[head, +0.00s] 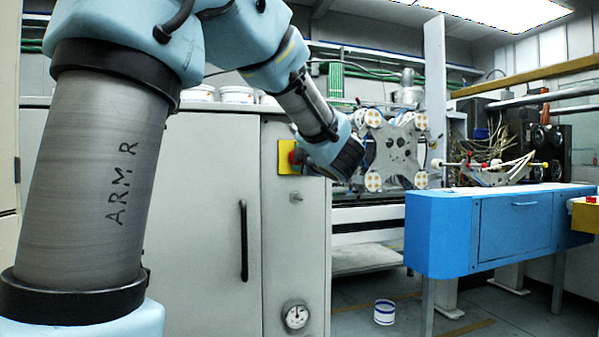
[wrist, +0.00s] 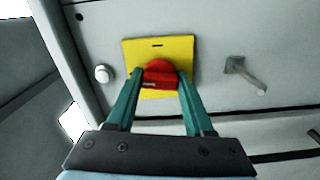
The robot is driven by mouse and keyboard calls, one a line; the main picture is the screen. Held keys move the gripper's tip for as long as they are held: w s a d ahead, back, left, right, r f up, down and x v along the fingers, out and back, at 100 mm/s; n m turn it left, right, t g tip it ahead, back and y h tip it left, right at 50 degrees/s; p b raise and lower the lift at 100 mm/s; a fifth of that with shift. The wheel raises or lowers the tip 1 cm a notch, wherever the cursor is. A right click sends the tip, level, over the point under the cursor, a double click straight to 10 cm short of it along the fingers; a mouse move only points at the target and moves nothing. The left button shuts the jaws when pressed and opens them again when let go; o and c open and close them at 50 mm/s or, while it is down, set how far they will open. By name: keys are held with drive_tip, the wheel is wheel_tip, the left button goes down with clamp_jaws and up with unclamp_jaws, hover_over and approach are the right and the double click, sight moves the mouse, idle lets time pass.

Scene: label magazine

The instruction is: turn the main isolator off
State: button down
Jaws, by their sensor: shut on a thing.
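The main isolator is a red rotary knob (wrist: 160,72) on a yellow square plate (wrist: 182,50), fixed to the grey cabinet's front. In the wrist view my gripper (wrist: 159,78) has its two green fingers on either side of the red knob, shut on it. The knob's lower part lies between the fingertips. In the head view the yellow plate (head: 284,157) shows at the cabinet's upper right, with the knob partly hidden by the end of my arm. I cannot read the knob's position marks.
A metal peg (wrist: 247,75) sticks out right of the plate, and a round white button (wrist: 103,74) sits left of it. The grey cabinet (head: 205,200) has a black handle (head: 244,240) and a gauge (head: 295,315). A blue bench (head: 500,235) stands right.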

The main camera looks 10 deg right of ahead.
drive_tip(key=shift+f+n+b, duration=0.15)
drive_tip(key=shift+n+b, duration=0.65)
drive_tip(key=shift+n, duration=0.3)
drive_tip(key=shift+c, duration=1.4)
unclamp_jaws()
drive_tip(key=s+d, duration=0.1)
drive_tip(key=s, duration=0.9)
drive_tip(key=shift+s+d+p, duration=0.15)
drive_tip(key=shift+s+p, duration=0.2)
drive_tip(key=shift+s, duration=0.05)
